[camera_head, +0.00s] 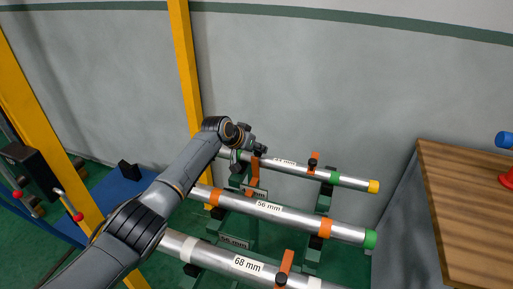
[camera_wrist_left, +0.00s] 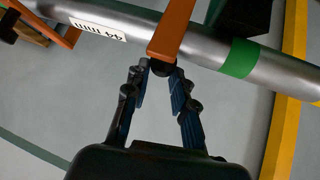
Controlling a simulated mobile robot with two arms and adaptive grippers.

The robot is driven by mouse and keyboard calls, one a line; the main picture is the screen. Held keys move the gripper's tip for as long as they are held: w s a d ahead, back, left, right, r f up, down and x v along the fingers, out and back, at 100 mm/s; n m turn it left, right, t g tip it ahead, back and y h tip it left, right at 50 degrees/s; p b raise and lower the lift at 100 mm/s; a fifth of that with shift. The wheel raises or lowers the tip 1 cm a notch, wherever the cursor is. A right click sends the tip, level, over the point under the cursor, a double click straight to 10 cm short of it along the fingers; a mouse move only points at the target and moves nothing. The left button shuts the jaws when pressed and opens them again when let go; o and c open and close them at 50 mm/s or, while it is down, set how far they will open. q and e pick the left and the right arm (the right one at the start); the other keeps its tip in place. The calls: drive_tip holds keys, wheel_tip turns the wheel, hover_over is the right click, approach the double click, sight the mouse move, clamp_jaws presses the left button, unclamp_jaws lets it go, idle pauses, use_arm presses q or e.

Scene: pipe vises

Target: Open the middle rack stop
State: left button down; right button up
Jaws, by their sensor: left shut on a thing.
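A rack holds three steel pipes: the far 44 mm pipe (camera_head: 292,165), the middle 56 mm pipe (camera_head: 290,216) and the near 68 mm pipe (camera_head: 215,258). My left gripper (camera_head: 260,151) is at an orange stop bar (camera_head: 255,170) beside the 44 mm label. In the left wrist view this orange bar (camera_wrist_left: 173,28) crosses the 44 mm pipe (camera_wrist_left: 205,48), and my left gripper (camera_wrist_left: 160,68) is shut on the dark knob (camera_wrist_left: 163,68) at its end. Another orange stop (camera_head: 312,164) is farther right on that pipe. One more (camera_head: 286,264) is by the 68 mm pipe. My right gripper is out of view.
A yellow post (camera_head: 186,65) rises just behind my left arm. A wooden table (camera_head: 460,200) stands at the right with a red object (camera_head: 507,179) and a blue one (camera_head: 504,140). A grey wall lies behind the rack. A red-knobbed lever (camera_head: 67,205) is at the left.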

use_arm(q)
drive_tip(key=shift+w+r, duration=0.15)
drive_tip(key=shift+r, duration=0.05)
drive_tip(key=c, duration=1.4)
unclamp_jaws()
drive_tip(key=o, duration=0.3)
drive_tip(key=shift+w+d+f, duration=0.1)
drive_tip(key=shift+w+f, duration=0.1)
drive_tip(key=shift+f, duration=0.05)
drive_tip(key=shift+w+d+f, duration=0.1)
drive_tip(key=shift+w+f, duration=0.1)
drive_tip(key=shift+f, duration=0.05)
drive_tip(key=shift+s+a+r, duration=0.2)
drive_tip(key=shift+s+r, duration=0.1)
drive_tip(key=shift+s, duration=0.05)
drive_tip(key=v, duration=1.1)
drive_tip(key=shift+r, duration=0.1)
